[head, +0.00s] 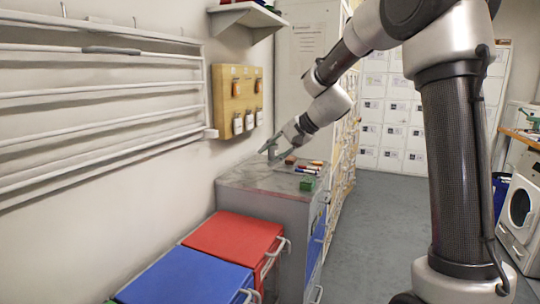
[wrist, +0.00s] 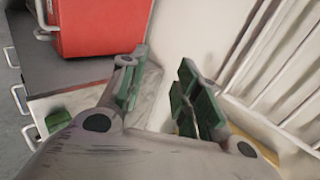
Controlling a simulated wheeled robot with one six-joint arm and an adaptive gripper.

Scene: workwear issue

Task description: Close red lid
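The red lid (head: 232,238) lies flat, as far as I can tell, on a bin beside the blue lid (head: 185,277). A light handle (head: 270,258) is at its right front side. In the wrist view a red surface (wrist: 105,22), likely the same lid, is at the top with a pale handle at its left. My gripper (head: 270,150) is over the back of the grey cabinet top, near the wall, apart from the red lid. In the wrist view my gripper (wrist: 160,95) has its green-padded fingers apart with nothing seen between them.
The grey cabinet (head: 245,180) stands behind the red-lidded bin. A brown block (head: 290,159), several small coloured items and a green block (head: 307,184) lie on it. White rails (head: 100,100) and a wooden board (head: 238,100) are on the wall. The floor (head: 375,230) to the right is clear.

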